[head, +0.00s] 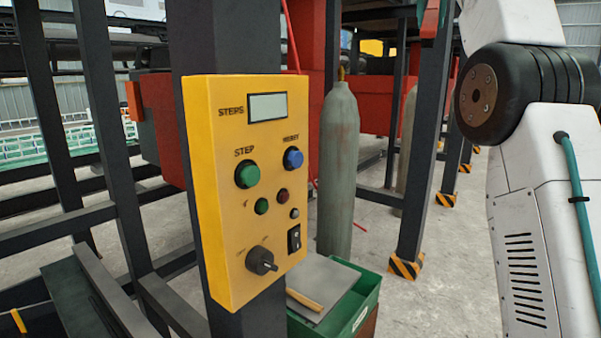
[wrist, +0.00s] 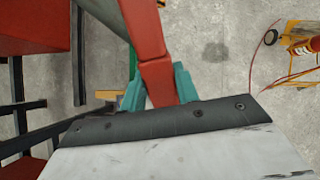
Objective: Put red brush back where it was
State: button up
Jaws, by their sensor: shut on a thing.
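In the wrist view my gripper (wrist: 159,88) has its two teal fingers closed on either side of a red piece, which I take to be the red brush (wrist: 146,35). The red brush runs from between the fingers up to the top edge of the picture, where it is cut off. Its bristles cannot be made out.
A yellow control panel (head: 235,215) is on a dark post in front. Behind it stand a grey gas cylinder (head: 338,165) and a green box (head: 365,305) with a wooden-handled item (head: 305,300) on top. Dark steel frames fill the left. Concrete floor (wrist: 215,50) is open in the wrist view.

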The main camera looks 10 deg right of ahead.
jog(key=shift+s+a+r, duration=0.2)
jog(key=shift+s, duration=0.15)
jog(key=shift+w+f, duration=0.1)
jog(key=shift+f, duration=0.05)
dwell(0.5)
jog(key=shift+a+m+g, duration=0.15)
jog(key=shift+m+g, duration=0.15)
jog(key=shift+a+f+g, duration=0.2)
jog(key=shift+a+g, duration=0.1)
jog(key=shift+a, duration=0.15)
jog(key=shift+d+f+m, duration=0.1)
jog(key=shift+d+m, duration=0.3)
jog(key=shift+d, duration=0.2)
jog(key=shift+s+f, duration=0.1)
jog(key=shift+s, duration=0.15)
